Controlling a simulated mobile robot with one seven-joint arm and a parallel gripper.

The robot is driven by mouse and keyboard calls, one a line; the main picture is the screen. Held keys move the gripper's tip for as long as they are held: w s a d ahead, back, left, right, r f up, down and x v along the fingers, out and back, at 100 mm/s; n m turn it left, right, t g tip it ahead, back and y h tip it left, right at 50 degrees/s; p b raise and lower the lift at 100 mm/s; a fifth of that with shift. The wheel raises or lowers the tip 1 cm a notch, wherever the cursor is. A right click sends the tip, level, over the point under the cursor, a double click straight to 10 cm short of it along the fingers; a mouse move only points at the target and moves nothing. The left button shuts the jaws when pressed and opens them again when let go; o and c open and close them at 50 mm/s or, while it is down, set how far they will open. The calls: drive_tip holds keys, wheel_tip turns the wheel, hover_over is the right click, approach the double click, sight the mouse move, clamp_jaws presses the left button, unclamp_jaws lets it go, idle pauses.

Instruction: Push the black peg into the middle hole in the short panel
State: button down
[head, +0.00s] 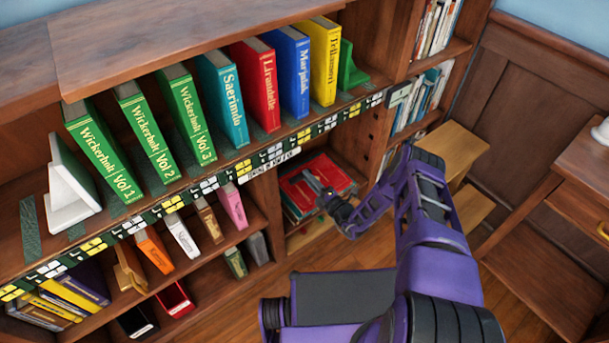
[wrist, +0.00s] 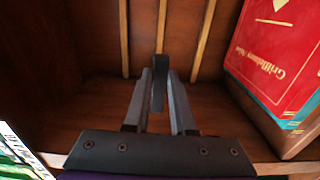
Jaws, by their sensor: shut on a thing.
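My gripper (head: 328,197) reaches into the lower compartment of the bookcase, at the right end below the row of upright books. In the wrist view, my gripper (wrist: 161,76) is shut on a narrow dark piece, which looks like the black peg (wrist: 159,92). The peg stands between the two fingers and its tip reaches a little past them. A short upright panel (head: 368,127) right of the compartment carries a few dark round spots that look like holes. No hole shows in the wrist view.
Red books (head: 316,184) lie in the compartment; a red and teal book (wrist: 280,62) is close on the right in the wrist view. Wooden slats (wrist: 202,40) line the surface ahead. A wooden step stool (head: 455,150) and side table (head: 560,240) stand right.

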sight(293, 184)
drive_tip(key=shift+s+d, duration=0.1)
drive_tip(key=shift+d, duration=0.15)
drive_tip(key=shift+s+a+p, duration=0.15)
drive_tip(key=shift+s+a, duration=0.4)
drive_tip(key=shift+a, duration=0.25)
drive_tip(key=shift+s+a+p, duration=0.15)
drive_tip(key=shift+s+a, duration=0.35)
drive_tip(key=shift+a, duration=0.35)
drive_tip(key=shift+s+a+p, duration=0.15)
drive_tip(key=shift+s+a, duration=0.4)
drive_tip(key=shift+a, duration=0.25)
drive_tip(key=shift+s+a, duration=0.75)
drive_tip(key=shift+a, duration=0.35)
drive_tip(key=shift+s+a, duration=0.7)
drive_tip(key=shift+a, duration=0.35)
idle(0.8)
drive_tip(key=c, duration=0.7)
unclamp_jaws()
